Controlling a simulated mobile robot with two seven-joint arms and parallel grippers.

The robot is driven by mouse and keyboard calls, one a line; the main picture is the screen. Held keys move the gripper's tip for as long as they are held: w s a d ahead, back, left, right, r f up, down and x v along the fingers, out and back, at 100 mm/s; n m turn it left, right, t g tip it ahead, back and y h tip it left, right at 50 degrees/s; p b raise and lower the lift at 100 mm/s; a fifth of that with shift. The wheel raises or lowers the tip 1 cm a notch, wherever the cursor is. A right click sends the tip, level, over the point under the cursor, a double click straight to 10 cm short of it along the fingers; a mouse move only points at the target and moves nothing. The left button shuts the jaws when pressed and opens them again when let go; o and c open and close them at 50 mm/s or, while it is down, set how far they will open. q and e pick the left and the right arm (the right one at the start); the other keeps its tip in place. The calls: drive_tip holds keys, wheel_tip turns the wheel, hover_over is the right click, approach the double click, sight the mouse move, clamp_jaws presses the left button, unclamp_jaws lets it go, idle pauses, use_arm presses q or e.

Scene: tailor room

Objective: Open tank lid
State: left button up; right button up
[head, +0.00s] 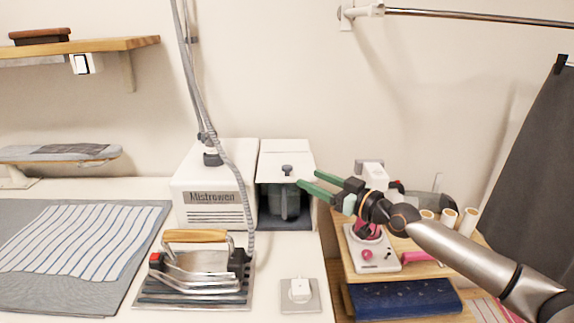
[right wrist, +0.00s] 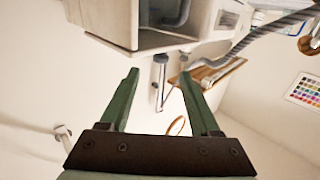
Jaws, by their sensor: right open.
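The white tank (head: 268,171) stands against the wall, right of a white box labelled Mistrowen. Its white lid (head: 285,152) lies flat on top and looks shut. A small dark knob (head: 287,169) stands up near the lid's front edge. A dark jug with a handle (head: 284,203) shows in the tank's open front. My right gripper (head: 308,179) is open and empty, its green fingers pointing left, just right of the knob. In the right wrist view the knob (right wrist: 160,59) shows just beyond and between the fingertips (right wrist: 158,73). My left gripper is out of view.
The Mistrowen box (head: 213,190) with a grey hose (head: 240,180) stands close left of the tank. An iron (head: 200,265) rests in front, near a white socket plate (head: 300,294). A wooden shelf (head: 425,270) with a pink-and-white device stands to the right.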

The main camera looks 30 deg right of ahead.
sight(291, 170)
drive_tip(key=shift+p+x, duration=0.65)
drive_tip(key=shift+x, duration=3.95)
drive_tip(key=shift+a, duration=0.1)
drive_tip(key=shift+s, duration=0.1)
clamp_jaws()
